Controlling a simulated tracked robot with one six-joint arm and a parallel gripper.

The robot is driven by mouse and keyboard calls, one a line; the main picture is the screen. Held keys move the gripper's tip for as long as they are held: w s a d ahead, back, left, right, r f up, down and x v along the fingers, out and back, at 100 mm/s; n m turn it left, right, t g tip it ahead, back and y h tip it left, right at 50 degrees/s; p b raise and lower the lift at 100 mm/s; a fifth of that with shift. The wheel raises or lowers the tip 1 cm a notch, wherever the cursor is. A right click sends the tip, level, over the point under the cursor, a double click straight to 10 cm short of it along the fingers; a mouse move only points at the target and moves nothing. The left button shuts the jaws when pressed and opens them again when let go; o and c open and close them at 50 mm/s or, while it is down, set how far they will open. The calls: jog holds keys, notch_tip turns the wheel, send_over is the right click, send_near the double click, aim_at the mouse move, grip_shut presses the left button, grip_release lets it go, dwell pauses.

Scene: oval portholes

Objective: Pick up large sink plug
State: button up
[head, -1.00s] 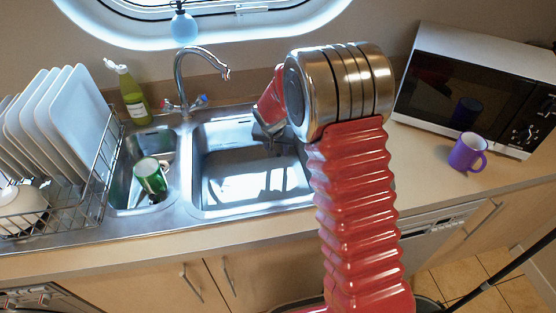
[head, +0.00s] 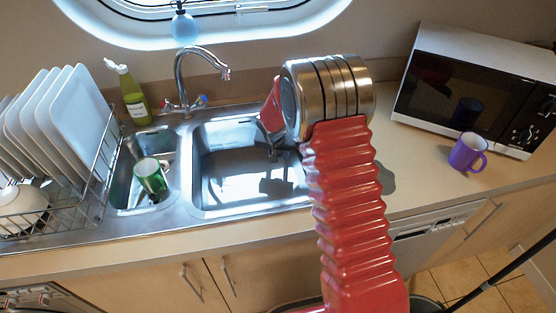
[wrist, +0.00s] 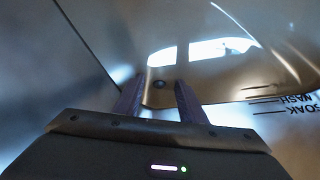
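The large sink (head: 235,185) is the wide steel basin on the right of the sink unit. My gripper (wrist: 158,82) points down into it, with its two dark fingers apart and nothing visibly gripped. A small dark round thing (wrist: 159,85) shows between the fingertips in the wrist view; it may be the plug or its knob, but I cannot tell if the fingers touch it. In the head view the plug cannot be made out, and my red arm hides part of the basin's right side.
A green mug (head: 151,178) lies tilted in the small left basin. The tap (head: 184,75) arches behind the basins. A dish rack (head: 85,185) with plates stands left; a purple mug (head: 467,153) and microwave (head: 470,95) stand right. "WASH" and "SOAK" marks show on the sink.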

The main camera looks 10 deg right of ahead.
jog(key=shift+c, duration=0.2)
grip_shut()
dwell(0.3)
notch_tip(320, 180, up, 10)
dwell(0.7)
dwell(0.5)
